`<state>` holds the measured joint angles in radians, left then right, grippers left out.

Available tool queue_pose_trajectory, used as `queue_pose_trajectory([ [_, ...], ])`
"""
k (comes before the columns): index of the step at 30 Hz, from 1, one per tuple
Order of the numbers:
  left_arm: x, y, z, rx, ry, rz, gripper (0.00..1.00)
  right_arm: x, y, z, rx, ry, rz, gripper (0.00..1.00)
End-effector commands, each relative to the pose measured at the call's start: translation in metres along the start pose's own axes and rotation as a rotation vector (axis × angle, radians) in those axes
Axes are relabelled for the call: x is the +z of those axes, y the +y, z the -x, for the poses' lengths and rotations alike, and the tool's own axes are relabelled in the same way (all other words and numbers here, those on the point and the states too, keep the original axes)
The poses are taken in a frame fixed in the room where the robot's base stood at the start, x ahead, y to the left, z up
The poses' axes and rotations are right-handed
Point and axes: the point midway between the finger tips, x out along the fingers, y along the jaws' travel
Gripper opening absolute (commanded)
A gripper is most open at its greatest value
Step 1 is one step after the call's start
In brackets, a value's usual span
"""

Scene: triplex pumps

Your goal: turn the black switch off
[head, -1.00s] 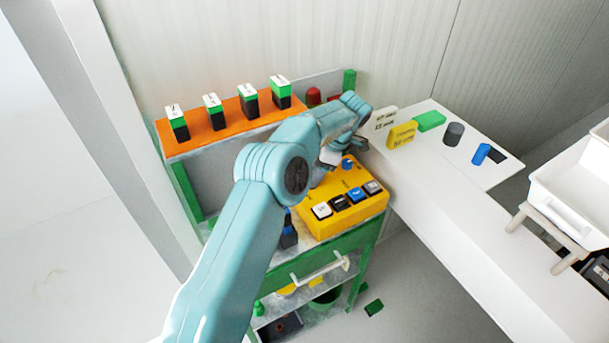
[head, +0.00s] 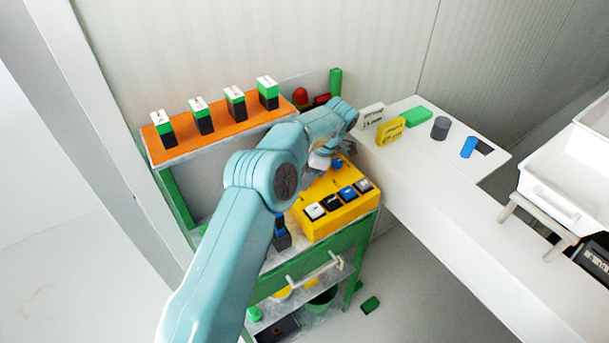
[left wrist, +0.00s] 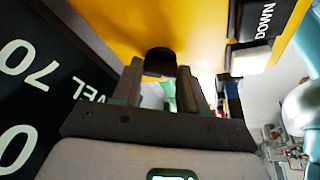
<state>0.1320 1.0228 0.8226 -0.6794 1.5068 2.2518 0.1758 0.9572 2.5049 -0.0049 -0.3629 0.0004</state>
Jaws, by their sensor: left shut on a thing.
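The black switch (left wrist: 159,56) stands out from the yellow control box (left wrist: 120,22) in the left wrist view. My left gripper (left wrist: 158,82) is shut on it, one finger on each side. In the head view the yellow box (head: 345,218) lies below my left gripper (head: 322,166), and the arm hides the black switch there. A blue knob (head: 337,163) and a row of several push buttons are on the same box. The switch's on or off position cannot be read. My right gripper is not in view.
A black panel (left wrist: 38,85) with white numbers is close on the left in the wrist view. A DOWN button (left wrist: 252,58) is at the right. An orange shelf (head: 215,137) with several blocks stands behind. A white counter (head: 430,190) holds small objects at right.

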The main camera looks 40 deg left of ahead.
Motion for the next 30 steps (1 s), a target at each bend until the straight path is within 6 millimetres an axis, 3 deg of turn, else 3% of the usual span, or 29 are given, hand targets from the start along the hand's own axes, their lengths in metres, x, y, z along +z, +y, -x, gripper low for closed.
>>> queue_pose_trajectory([
  [11, 0.0, -0.001, -0.006, 0.055, 0.005, -0.132, 0.12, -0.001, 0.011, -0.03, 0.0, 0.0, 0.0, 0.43],
  [30, -0.004, -0.003, -0.006, 0.277, 0.008, -0.668, 0.12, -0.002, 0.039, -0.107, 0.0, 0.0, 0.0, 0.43],
])
